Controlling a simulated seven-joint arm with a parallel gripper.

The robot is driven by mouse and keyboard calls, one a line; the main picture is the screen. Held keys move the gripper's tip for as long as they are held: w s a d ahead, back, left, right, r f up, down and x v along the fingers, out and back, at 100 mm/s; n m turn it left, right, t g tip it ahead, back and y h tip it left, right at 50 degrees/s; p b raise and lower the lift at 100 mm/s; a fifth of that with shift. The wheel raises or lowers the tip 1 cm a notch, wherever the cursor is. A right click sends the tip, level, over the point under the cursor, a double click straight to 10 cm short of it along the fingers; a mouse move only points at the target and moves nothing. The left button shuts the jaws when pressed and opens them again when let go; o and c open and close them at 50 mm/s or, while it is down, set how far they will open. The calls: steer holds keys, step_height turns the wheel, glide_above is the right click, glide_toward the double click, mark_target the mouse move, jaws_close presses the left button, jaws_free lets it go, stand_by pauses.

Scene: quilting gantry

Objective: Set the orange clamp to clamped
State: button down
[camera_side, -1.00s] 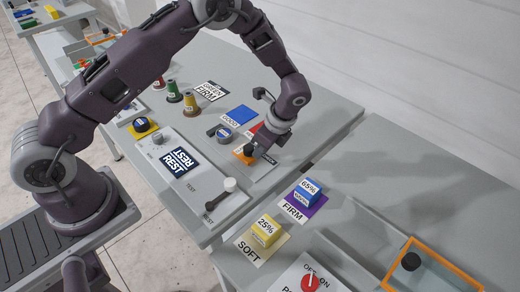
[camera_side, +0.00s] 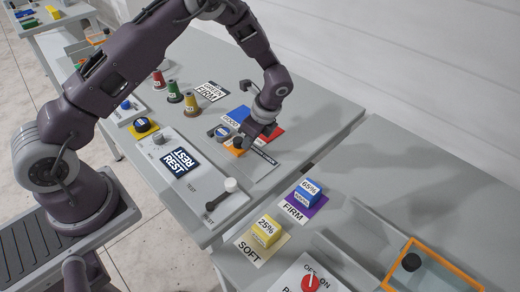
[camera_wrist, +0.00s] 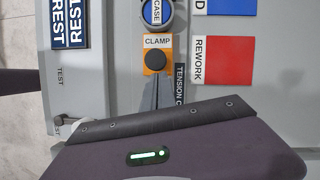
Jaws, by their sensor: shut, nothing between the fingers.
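The orange clamp (camera_side: 233,151) is a small orange block on the grey table, partly hidden behind my gripper in the side view. In the wrist view the orange clamp (camera_wrist: 148,68) carries a "CLAMP" label and a round black knob (camera_wrist: 155,60). My gripper (camera_side: 243,141) is right over the clamp, pointing down. In the wrist view my gripper (camera_wrist: 156,78) shows as narrow fingers, shut and empty, with the tips just below the knob. I cannot tell whether they touch it.
A round blue-topped case (camera_wrist: 158,10) sits close above the clamp. A red REWORK panel (camera_wrist: 229,60) lies to its right and a REST placard (camera_wrist: 70,22) to its left. Thread spools (camera_side: 190,102) stand farther back. A lever (camera_side: 222,193) stands at the table's front.

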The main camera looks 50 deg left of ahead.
steer(key=d, duration=0.2)
steer(key=w+d, duration=0.1)
steer(key=shift+d, duration=0.35)
steer(key=s+v, duration=0.1)
steer(key=v, duration=0.9)
steer(key=shift+w+d, duration=0.15)
steer(key=shift+w, duration=0.25)
steer(key=s+a+r+n+t+h, duration=0.1)
steer(key=s+r+n, duration=0.4)
steer(key=r, duration=0.4)
steer(key=s+a+r+n+t+h, duration=0.1)
steer(key=s+r+n+t, duration=0.1)
steer(key=s+r, duration=0.55)
steer(key=s+r+n+t+h, duration=0.2)
steer(key=s+n, duration=0.6)
steer(key=s, duration=0.8)
steer(key=shift+r+t, duration=0.8)
steer(key=shift+r, duration=0.1)
